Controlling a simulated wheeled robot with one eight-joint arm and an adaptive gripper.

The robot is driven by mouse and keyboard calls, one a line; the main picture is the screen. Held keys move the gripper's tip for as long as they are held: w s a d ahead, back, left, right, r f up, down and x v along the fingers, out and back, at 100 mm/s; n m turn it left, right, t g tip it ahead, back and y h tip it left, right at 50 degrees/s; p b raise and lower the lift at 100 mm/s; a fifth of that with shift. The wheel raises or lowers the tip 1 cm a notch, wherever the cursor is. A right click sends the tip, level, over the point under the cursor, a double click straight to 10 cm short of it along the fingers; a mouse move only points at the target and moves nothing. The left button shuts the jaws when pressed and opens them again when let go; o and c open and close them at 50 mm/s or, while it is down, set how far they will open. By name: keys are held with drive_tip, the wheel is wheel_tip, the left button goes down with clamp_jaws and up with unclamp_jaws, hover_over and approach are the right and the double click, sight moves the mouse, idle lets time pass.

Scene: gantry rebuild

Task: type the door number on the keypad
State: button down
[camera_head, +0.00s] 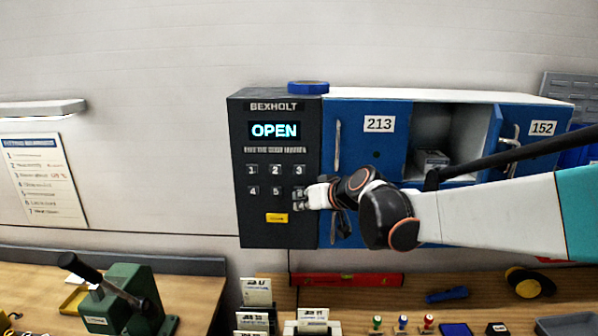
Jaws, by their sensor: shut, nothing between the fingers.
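The dark keypad panel (243,215) is labelled BEXHOLT, and its lit display (275,130) reads OPEN. Keys 1, 2 and 3 (275,170) show in the upper row, with 4 and 5 (264,190) below. A yellow key (277,218) sits lower down. My gripper (306,197) is shut and empty at the right side of the lower key row. It hides the key there; I cannot tell whether it touches. Between these labels an open compartment (465,125) holds a small box (432,160).
A red level (346,280), label cards (256,291) and several stamps lie on the bench below. A green press (122,300) stands at left. A notice (45,180) hangs on the left wall.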

drive_tip(key=shift+s, duration=0.55)
drive_tip(key=s, duration=0.5)
drive_tip(key=shift+a+p, duration=0.15)
drive_tip(key=shift+p, duration=0.15)
idle(0.9)
drive_tip(key=s+d+f+m+g+h+b, duration=0.1)
drive_tip(key=s+d+f+h+b, duration=0.1)
drive_tip(key=s+d+f+b, duration=0.4)
drive_tip(key=s+d+f+m+g+h+b, duration=0.1)
drive_tip(key=s+d+f+b, duration=0.5)
drive_tip(key=s+f, duration=0.6)
drive_tip(key=s+d+f+m+h+b, duration=0.2)
drive_tip(key=s+d+f+h+b, duration=0.2)
drive_tip(key=s+d+f+b, duration=0.3)
drive_tip(key=s+f+b, duration=0.1)
drive_tip(key=s+f, duration=0.1)
drive_tip(key=s, duration=0.1)
drive_tip(key=shift+s+f+g, duration=0.3)
drive_tip(key=shift+s+g, duration=0.1)
